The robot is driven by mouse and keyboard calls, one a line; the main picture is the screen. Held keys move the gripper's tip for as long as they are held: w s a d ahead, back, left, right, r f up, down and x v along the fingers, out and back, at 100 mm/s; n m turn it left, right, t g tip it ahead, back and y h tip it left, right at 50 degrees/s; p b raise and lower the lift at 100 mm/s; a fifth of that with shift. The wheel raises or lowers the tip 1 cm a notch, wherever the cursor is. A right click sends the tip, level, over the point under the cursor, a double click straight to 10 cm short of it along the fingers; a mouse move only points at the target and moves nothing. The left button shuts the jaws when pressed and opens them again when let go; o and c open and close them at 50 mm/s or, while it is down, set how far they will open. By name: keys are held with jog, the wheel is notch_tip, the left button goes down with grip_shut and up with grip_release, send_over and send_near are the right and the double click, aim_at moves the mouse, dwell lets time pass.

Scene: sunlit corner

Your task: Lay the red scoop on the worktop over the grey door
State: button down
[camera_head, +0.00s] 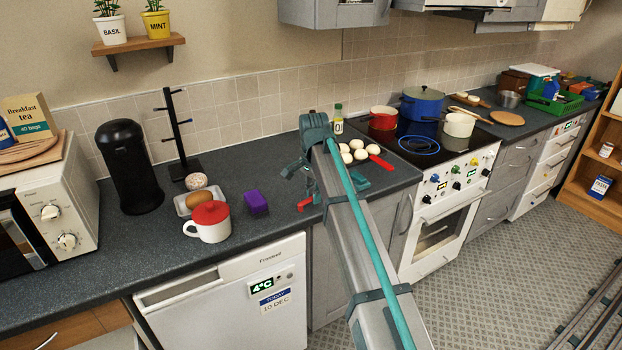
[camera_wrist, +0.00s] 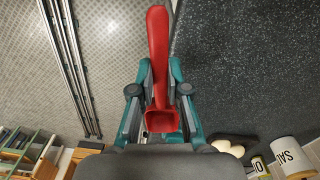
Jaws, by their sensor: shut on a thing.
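The red scoop (camera_wrist: 158,50) is held between the two fingers of my gripper (camera_wrist: 160,75) in the wrist view. Its handle points to the top of that view and its hollow end is close to the palm. The dark worktop (camera_head: 272,222) runs along the wall. A grey door (camera_head: 325,280) is below it, between the dishwasher and the oven, partly behind my arm. In the wrist view the scoop is over the worktop's front edge; its height is unclear.
A purple block (camera_head: 256,202) and a red-lidded white mug (camera_head: 209,222) stand to the left. The worktop between block and arm looks clear.

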jog(key=w+a+r+m+p, duration=0.2)
jog(key=w+a+r, duration=0.1)
jog(key=r, duration=0.3)
jog(key=p, duration=0.5)
send_over(298, 189)
jog(key=s, duration=0.1)
jog(key=f, duration=0.7)
jog(key=shift+s+d+f, duration=0.1)
jog(key=shift+s+f, duration=0.1)
jog(key=shift+f, duration=0.2)
jog(key=shift+w+a+f+p, duration=0.2)
jog(key=shift+w+f+p, duration=0.2)
jog(key=shift+w+f, duration=0.4)
jog(key=shift+s+f+p, duration=0.15)
jog(key=shift+f+p, duration=0.25)
jog(key=shift+f, duration=1.25)
jog(key=shift+f, duration=0.15)
jog(key=c, duration=1.2)
grip_release()
jog(key=shift+o, duration=0.2)
